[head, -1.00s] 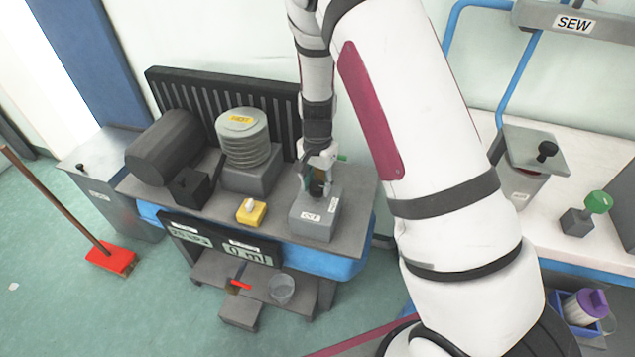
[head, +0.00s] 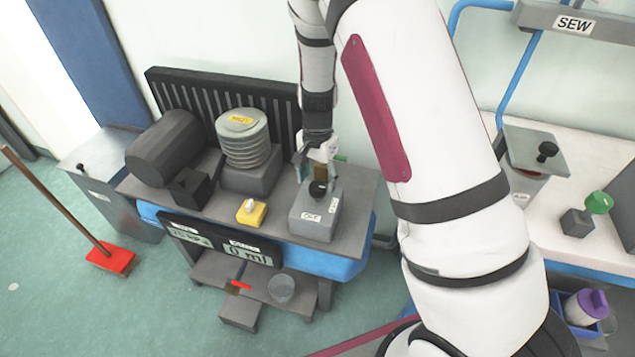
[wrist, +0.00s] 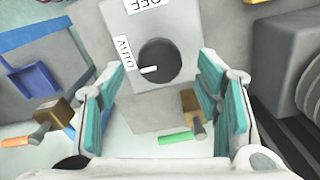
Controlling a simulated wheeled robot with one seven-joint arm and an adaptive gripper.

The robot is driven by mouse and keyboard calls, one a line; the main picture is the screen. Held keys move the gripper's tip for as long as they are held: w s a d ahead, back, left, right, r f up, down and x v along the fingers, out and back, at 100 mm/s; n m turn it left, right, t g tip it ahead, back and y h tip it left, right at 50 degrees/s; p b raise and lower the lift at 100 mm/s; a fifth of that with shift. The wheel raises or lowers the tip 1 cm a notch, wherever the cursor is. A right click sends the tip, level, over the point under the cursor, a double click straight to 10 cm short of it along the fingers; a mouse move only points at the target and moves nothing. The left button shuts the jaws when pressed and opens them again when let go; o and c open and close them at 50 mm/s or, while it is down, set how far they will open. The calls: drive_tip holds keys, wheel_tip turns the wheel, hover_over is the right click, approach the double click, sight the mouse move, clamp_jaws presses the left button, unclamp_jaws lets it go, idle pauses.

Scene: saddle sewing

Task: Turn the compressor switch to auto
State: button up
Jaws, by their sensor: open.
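The compressor switch is a dark round knob (head: 317,188) on a grey box (head: 312,226) at the right end of the compressor table. The box carries labels OFF and AUTO. In the wrist view, the knob (wrist: 160,54) has a white pointer (wrist: 149,70) that points left, toward the AUTO label (wrist: 123,52). The OFF label (wrist: 146,4) is at the top edge. My gripper (head: 315,162) is open and empty, just above and behind the knob. In the wrist view, its teal-padded fingers (wrist: 162,105) are spread wide, with the knob beyond them; they look clear of it.
A yellow block with a white button (head: 251,212), a ribbed cylinder (head: 243,140) and a dark motor (head: 165,148) share the table. A display panel (head: 220,240) hangs in front.

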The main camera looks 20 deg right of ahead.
sight(318, 186)
wheel_tip(318, 186, up, 10)
drive_tip(key=shift+f, duration=0.15)
idle(0.5)
drive_tip(key=s+r+n+t+y+p, duration=0.1)
drive_tip(key=s+r+n+p, duration=0.1)
drive_tip(key=s+r, duration=0.6)
drive_tip(key=s+r+n+t+p, duration=0.1)
drive_tip(key=s+r+n+p, duration=0.15)
drive_tip(key=s+r, duration=0.6)
drive_tip(key=s+r+n+t+p, duration=0.1)
drive_tip(key=s+r+n, duration=0.2)
drive_tip(key=s+r, duration=0.2)
drive_tip(key=s+r+n+t+h+p, duration=0.1)
drive_tip(key=s+r+n, duration=0.2)
drive_tip(key=s, duration=0.8)
drive_tip(key=shift+r, duration=0.9)
